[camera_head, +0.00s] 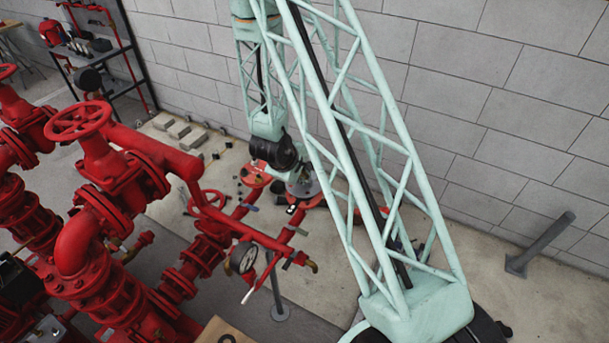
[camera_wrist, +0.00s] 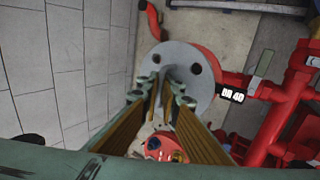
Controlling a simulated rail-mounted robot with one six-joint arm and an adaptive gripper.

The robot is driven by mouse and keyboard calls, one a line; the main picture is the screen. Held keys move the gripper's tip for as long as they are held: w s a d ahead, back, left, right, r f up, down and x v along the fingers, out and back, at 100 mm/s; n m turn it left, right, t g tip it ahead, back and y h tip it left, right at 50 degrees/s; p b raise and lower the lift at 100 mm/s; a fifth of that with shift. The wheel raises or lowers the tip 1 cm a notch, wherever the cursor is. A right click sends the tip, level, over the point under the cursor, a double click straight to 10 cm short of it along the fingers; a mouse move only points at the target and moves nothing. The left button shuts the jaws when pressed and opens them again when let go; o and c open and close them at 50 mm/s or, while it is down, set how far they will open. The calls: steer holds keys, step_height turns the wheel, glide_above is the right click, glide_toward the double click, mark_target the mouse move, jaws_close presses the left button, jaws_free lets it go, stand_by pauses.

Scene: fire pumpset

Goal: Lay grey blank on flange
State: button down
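The grey blank (camera_wrist: 201,92) is a round disc with dark bolt holes, seen from above in the wrist view. In the head view the grey blank (camera_head: 304,187) is partly hidden below my wrist. My gripper (camera_wrist: 168,78) points down at the disc's middle, its fingertips close together there. It looks shut on a raised part at the centre, though the fingers hide the grip itself. Red metal shows at the disc's upper right edge; the disc covers whatever is under it, so contact cannot be told. Another red flange (camera_wrist: 163,146) lies nearby, with small coloured bits on it.
A red pipe with a white number tag (camera_wrist: 232,94) and a grey-handled valve lies right of the disc. Red pump pipework with a handwheel (camera_head: 78,121) fills the left of the head view. A block wall (camera_head: 520,110) stands behind; the floor at right is mostly clear.

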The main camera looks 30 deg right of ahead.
mark_target(303, 185)
steer(key=shift+f+b, duration=0.9)
steer(key=shift+f, duration=1)
steer(key=shift+f, duration=0.6)
stand_by(1.9)
steer(key=c, duration=2.8)
jaws_free()
steer(key=shift+f, duration=0.1)
steer(key=shift+v, duration=6.1)
